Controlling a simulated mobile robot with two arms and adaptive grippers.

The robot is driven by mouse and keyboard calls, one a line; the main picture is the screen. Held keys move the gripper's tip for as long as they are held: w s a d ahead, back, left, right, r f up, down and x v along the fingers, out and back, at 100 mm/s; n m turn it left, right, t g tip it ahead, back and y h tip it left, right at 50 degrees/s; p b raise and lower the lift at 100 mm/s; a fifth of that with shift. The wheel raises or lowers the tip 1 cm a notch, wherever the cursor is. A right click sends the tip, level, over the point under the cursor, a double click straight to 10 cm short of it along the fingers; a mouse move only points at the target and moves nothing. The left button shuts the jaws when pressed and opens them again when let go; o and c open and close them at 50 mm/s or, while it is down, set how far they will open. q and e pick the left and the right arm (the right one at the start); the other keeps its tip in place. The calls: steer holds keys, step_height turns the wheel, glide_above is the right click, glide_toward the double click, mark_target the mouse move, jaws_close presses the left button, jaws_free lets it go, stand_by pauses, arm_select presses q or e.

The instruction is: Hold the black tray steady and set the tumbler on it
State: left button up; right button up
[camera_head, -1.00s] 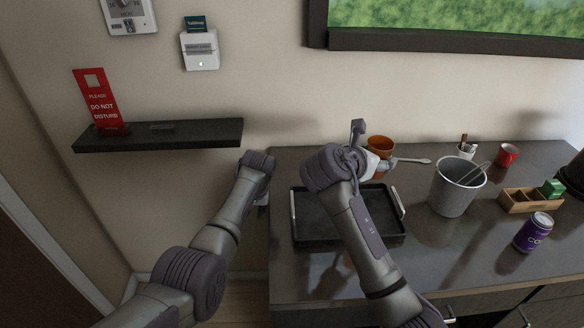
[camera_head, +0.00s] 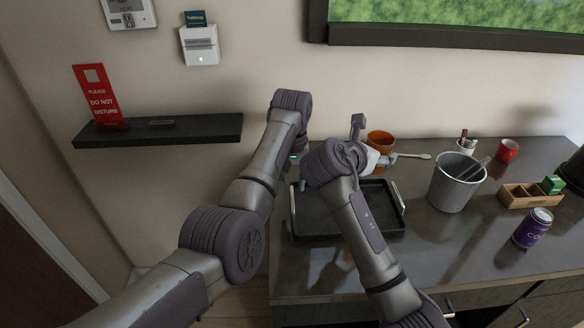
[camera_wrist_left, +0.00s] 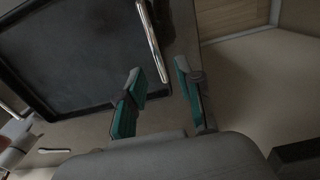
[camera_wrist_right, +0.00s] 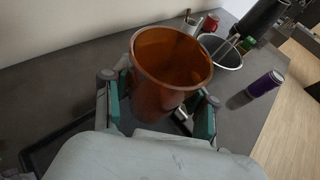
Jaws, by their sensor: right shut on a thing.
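The black tray (camera_head: 345,222) lies on the counter with a metal handle on its left and right ends. The orange-brown tumbler (camera_head: 381,139) is upright near the tray's back edge, partly hidden by my right arm. My right gripper (camera_wrist_right: 160,98) is shut around the tumbler (camera_wrist_right: 155,92), a finger on each side. Whether the tumbler's base touches anything is hidden. My left gripper (camera_wrist_left: 159,70) is open and empty at the tray's left handle (camera_wrist_left: 151,38), which appears between its fingertips in the left wrist view.
A toothbrush-like white item (camera_head: 412,156) shows beside my right gripper. A metal bucket (camera_head: 453,185), purple can (camera_head: 532,228), wooden caddy (camera_head: 530,196) and red cup (camera_head: 507,151) stand to the right. A wall shelf (camera_head: 190,131) is at left.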

mark_target(292, 192)
arm_select(q)
step_height(292, 192, down, 6)
steer(key=shift+f, duration=0.15)
stand_by(0.3)
jaws_close()
